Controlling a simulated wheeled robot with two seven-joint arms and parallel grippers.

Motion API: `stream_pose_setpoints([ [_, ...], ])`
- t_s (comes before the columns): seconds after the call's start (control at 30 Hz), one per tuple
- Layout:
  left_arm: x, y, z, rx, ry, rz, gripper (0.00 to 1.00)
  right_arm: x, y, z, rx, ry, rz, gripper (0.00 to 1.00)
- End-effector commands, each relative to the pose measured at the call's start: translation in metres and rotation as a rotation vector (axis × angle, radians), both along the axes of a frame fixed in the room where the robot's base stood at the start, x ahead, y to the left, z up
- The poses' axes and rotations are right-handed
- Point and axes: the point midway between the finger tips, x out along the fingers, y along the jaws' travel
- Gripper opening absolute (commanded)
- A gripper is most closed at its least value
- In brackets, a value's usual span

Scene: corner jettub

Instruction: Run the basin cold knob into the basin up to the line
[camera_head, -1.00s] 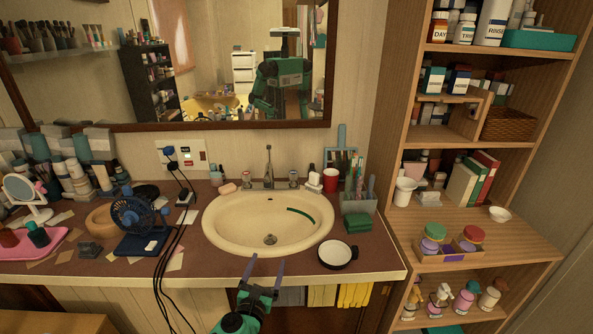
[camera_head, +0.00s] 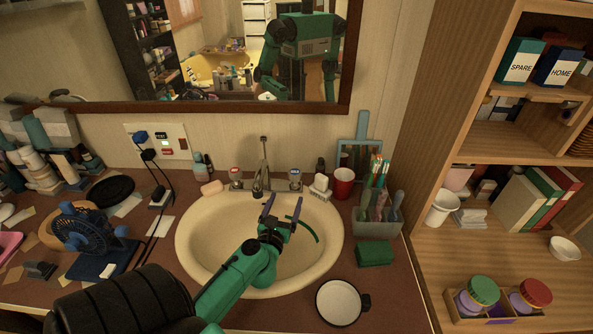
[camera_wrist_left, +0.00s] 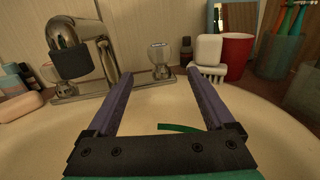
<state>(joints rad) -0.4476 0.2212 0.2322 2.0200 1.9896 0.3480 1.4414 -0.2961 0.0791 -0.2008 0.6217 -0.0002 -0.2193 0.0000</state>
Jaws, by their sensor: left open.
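The cream basin (camera_head: 195,250) is set in the brown counter, with a green line (camera_head: 303,228) curving along its inner right side. No water shows in it. Behind it stands the metal tap (camera_head: 264,165), its dark-tipped spout over the rim. The basin cold knob (camera_head: 295,177), clear with a bluish top, is right of the spout; a red-topped knob (camera_head: 236,177) is left. My left gripper (camera_head: 283,208) is open and empty over the back of the basin, short of the cold knob. In the left wrist view the cold knob (camera_wrist_left: 160,56) shows between the fingertips, beyond them.
A nail brush (camera_head: 319,187), a red cup (camera_head: 343,184) and a brush holder (camera_head: 376,222) stand close right of the knob. Soap (camera_head: 211,188) lies left of the tap. A round dish (camera_head: 339,303) and a green sponge (camera_head: 375,254) lie at front right. A fan (camera_head: 85,232) stands left.

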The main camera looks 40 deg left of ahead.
Motion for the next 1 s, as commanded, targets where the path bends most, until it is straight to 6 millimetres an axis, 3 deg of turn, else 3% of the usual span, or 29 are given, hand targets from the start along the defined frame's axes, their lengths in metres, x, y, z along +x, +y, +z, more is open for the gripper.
stream_pose_setpoints([
  [0.17, 0.045, 0.022, 0.003, 0.003, -0.003, 0.001, 0.87, -0.018, -0.007, 0.005, -0.01, 0.03, 0.0, 0.5],
  [0.4, 0.095, 0.047, 0.001, 0.001, -0.002, 0.001, 0.87, -0.003, -0.006, 0.002, -0.008, 0.005, 0.0, 0.5],
  [0.57, 0.108, 0.053, 0.001, 0.0, -0.001, 0.001, 0.87, 0.001, -0.003, 0.001, -0.004, -0.002, 0.0, 0.5],
  [0.77, 0.109, 0.053, 0.001, 0.0, 0.0, 0.001, 0.87, -0.001, 0.003, 0.001, 0.004, 0.001, -0.003, 0.5],
  [0.8, 0.109, 0.053, 0.001, 0.0, 0.0, 0.001, 0.83, -0.001, 0.003, 0.001, 0.004, 0.002, -0.004, 0.5],
  [1.0, 0.109, 0.053, 0.001, 0.0, -0.001, 0.001, 0.07, -0.003, 0.003, 0.001, 0.004, 0.005, -0.003, 0.5],
])
